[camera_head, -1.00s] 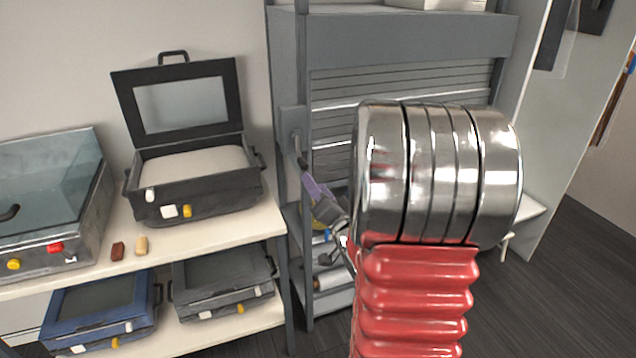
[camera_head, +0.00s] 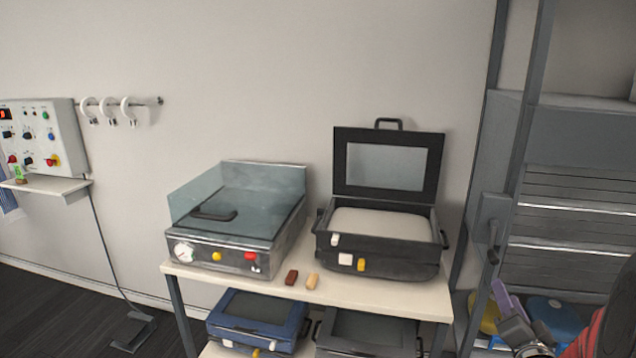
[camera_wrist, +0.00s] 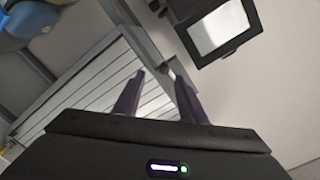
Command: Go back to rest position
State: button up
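My gripper (camera_wrist: 157,76) shows in the wrist view with its two dark fingers apart and nothing between them. In the head view my gripper (camera_head: 500,288) is small at the lower right, its purple finger in front of the grey shelving unit (camera_head: 484,215). Most of my red arm is cut off at the right edge there. My gripper touches nothing that I can see.
A white table (camera_head: 385,293) carries an open black case (camera_head: 380,256), a glass-lidded metal box (camera_head: 235,240) and two small blocks. A blue case (camera_head: 257,318) sits below. A wall rail (camera_head: 145,101) with white rings and a control panel (camera_head: 42,137) are at left.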

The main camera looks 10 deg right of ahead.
jog(key=s+d+f+n+g, duration=0.1)
jog(key=s+d+f+g, duration=0.25)
jog(key=f+g, duration=0.45)
jog(key=s+a+f+n+g, duration=0.2)
jog(key=s+a+f, duration=0.2)
jog(key=s+a, duration=0.15)
jog(key=s+a+r+n+y, duration=0.2)
jog(key=s+a+r+n, duration=0.1)
jog(key=a, duration=0.7)
jog(key=s+a+r+n+y, duration=0.2)
jog(key=a+r, duration=0.4)
jog(key=a, duration=0.3)
jog(key=s+a+r+n+g+y, duration=0.1)
jog(key=s+a+r+n, duration=0.3)
jog(key=a, duration=0.6)
jog(key=shift+s+a+r+y, duration=0.35)
jog(key=shift+s+r+y, duration=0.05)
jog(key=shift+s+r, duration=0.3)
jog(key=shift+c, duration=0.9)
jog(key=shift+d, duration=0.1)
